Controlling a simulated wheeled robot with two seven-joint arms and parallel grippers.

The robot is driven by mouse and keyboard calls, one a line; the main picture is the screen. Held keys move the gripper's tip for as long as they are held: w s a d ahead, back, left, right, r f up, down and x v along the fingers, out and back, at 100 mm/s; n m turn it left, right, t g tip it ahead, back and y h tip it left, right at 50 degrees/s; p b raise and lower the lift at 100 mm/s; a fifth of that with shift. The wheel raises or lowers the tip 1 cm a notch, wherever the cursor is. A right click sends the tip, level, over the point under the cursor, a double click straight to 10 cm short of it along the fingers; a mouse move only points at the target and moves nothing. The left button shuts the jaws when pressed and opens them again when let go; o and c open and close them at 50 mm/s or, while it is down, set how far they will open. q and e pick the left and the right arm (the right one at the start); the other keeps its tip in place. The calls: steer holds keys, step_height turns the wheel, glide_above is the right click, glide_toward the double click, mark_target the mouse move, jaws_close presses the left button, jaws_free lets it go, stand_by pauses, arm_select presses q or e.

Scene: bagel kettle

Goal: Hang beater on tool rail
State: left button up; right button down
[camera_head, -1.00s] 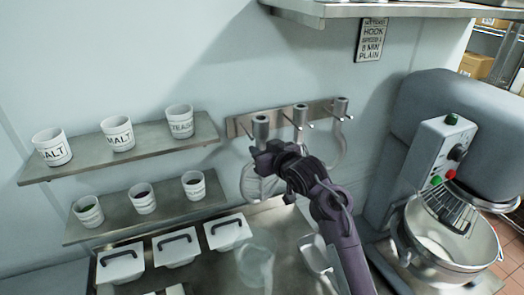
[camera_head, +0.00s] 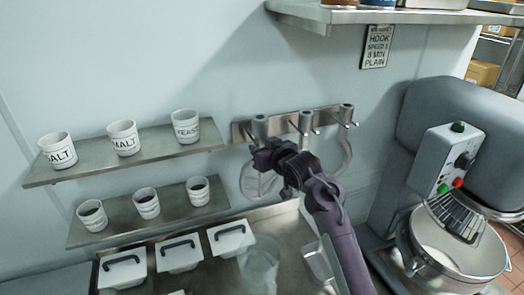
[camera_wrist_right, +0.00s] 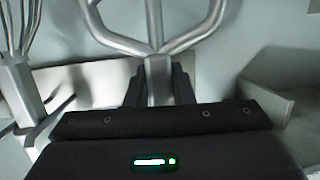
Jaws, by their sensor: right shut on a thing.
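The steel tool rail (camera_head: 290,125) is fixed to the back wall and has several pegs. My right gripper (camera_head: 268,156) is in front of the rail's left part. It is shut on the shaft of the beater (camera_head: 260,182), whose open frame hangs below the jaws. The beater's collar is at the leftmost peg; I cannot tell whether it rests on it. The wrist view shows the beater (camera_wrist_right: 158,75) upright between the fingers (camera_wrist_right: 158,85). A wire whisk (camera_wrist_right: 18,60) is beside it there. A curved tool (camera_head: 346,145) hangs at the rail's right end. My left gripper is out of view.
Two shelves (camera_head: 48,177) with labelled cups are left of the rail. Lidded bins (camera_head: 180,255) and a clear container (camera_head: 260,262) stand below. A mixer (camera_head: 450,125) with its bowl (camera_head: 455,250) is at the right. A high shelf (camera_head: 370,15) runs above.

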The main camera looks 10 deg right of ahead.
steer(key=shift+w, duration=0.1)
stand_by(0.5)
steer(key=shift+f, duration=0.75)
stand_by(0.3)
steer(key=c, duration=0.8)
jaws_free()
steer(key=shift+f, duration=0.1)
steer(key=shift+c, duration=0.2)
steer(key=shift+s, duration=0.2)
steer(key=shift+s+r+p, duration=0.15)
steer(key=shift+r+p, duration=0.1)
steer(key=shift+p, duration=0.05)
steer(key=shift+p+v, duration=0.6)
steer(key=shift+v, duration=0.4)
